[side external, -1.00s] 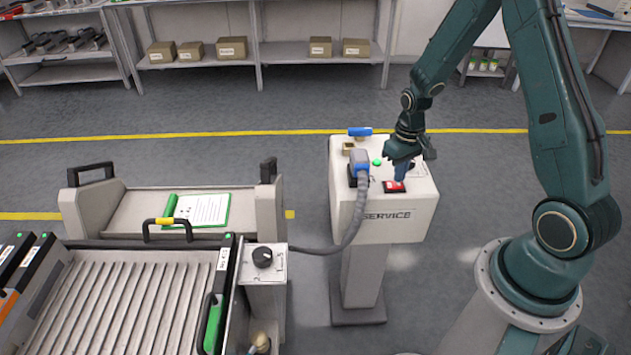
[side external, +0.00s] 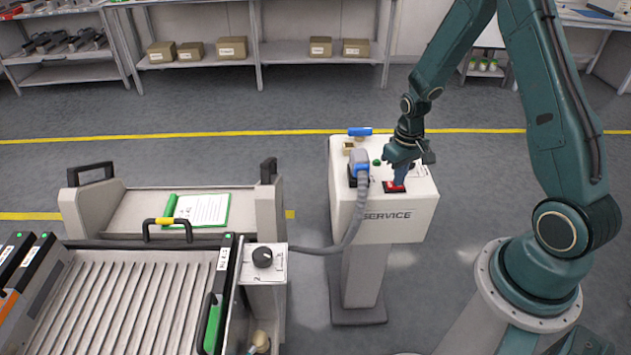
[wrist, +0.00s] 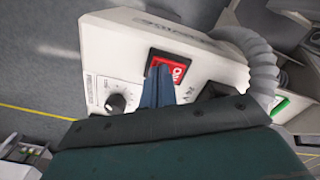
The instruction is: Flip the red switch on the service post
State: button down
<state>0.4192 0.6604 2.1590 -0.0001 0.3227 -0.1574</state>
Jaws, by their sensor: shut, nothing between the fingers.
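The service post (side external: 385,222) is a pale box on a pedestal marked SERVICE. Its red switch (side external: 393,188) sits in a dark frame on the top, near the front edge. My gripper (side external: 401,180) points down over the switch, with its blue fingers shut and empty. In the wrist view the shut fingertips (wrist: 160,72) are at the edge of the red switch (wrist: 172,62) and seem to touch it, covering part of it. White lettering shows on the red face. A small green lamp (side external: 377,162) behind the switch looks dark.
A blue plug (side external: 359,160) with a grey hose (side external: 357,212) stands left of the switch. A blue-handled valve (side external: 360,132) is at the back of the post. A black knob (wrist: 115,102) is near the fingers. A trolley (side external: 130,300) stands left.

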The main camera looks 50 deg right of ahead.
jog(key=shift+r, duration=3.5)
jog(key=s+a+r+n+t, duration=0.15)
jog(key=a+r, duration=0.25)
jog(key=r, duration=0.4)
jog(key=s+a+r+t, duration=0.1)
jog(key=s+a+r, duration=0.2)
jog(key=a+r, duration=0.35)
jog(key=s+a+r+n+t, duration=0.1)
jog(key=s+a+r+t, duration=0.2)
jog(key=s+r, duration=0.5)
jog(key=shift+s+a+r, duration=0.25)
jog(key=shift+s+a, duration=0.65)
jog(key=shift+s, duration=1.05)
jog(key=shift+w+n, duration=0.1)
jog(key=shift+n, duration=0.15)
